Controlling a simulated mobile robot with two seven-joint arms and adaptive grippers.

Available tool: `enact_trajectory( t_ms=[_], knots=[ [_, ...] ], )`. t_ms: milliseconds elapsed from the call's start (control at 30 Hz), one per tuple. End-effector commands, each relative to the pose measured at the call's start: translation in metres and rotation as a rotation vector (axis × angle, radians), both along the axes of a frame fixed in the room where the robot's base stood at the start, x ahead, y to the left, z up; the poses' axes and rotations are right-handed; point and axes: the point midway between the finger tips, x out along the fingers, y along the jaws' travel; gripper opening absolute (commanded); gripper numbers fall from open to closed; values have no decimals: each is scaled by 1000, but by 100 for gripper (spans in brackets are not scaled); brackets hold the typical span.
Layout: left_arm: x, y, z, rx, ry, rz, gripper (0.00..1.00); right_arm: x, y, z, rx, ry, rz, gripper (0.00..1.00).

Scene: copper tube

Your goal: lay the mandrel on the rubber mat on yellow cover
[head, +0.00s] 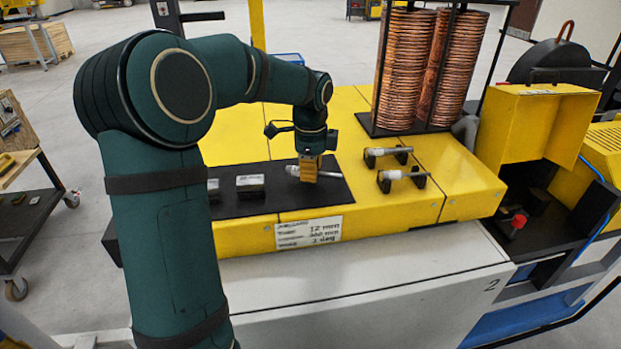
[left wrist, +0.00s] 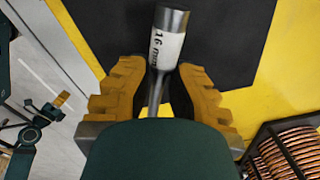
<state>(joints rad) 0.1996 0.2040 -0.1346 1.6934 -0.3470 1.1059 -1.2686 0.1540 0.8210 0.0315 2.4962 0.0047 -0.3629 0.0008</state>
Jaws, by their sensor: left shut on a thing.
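The mandrel is a grey metal rod with a thicker end and a white label reading "16 mm" (left wrist: 169,45) in the left wrist view. My left gripper (head: 308,177) is shut on its thin shank; the yellow fingers close on both sides of it (left wrist: 158,95). In the head view the mandrel (head: 328,195) lies across the fingers, low over the right part of the black rubber mat (head: 280,210). Whether it touches the mat cannot be told. The mat lies on the yellow cover (head: 390,212). My right gripper (left wrist: 62,99) shows small in the left wrist view; its opening is unclear.
Two more mandrels (head: 388,152) rest in black holders right of the mat. A rack of copper coils (head: 405,70) stands behind them. A yellow-topped machine (head: 530,120) is at the right.

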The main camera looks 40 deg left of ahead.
Motion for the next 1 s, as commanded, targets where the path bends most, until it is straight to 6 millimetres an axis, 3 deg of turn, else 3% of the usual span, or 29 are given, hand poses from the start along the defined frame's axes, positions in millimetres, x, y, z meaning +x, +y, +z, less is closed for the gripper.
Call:
enact_trajectory(
  t_ms=[167,567,600,1000],
  knots=[
    [0,0,-23,0,2,0,0,0,0,-2,0,0,0,0],
    [0,0,-28,0,-1,0,0,0,0,-4,-1,0,0,0],
    [0,0,-28,0,0,0,35,0,0,-4,-1,0,0,0],
    [0,0,-23,0,0,0,38,0,0,0,0,0,0,0]
  ],
)
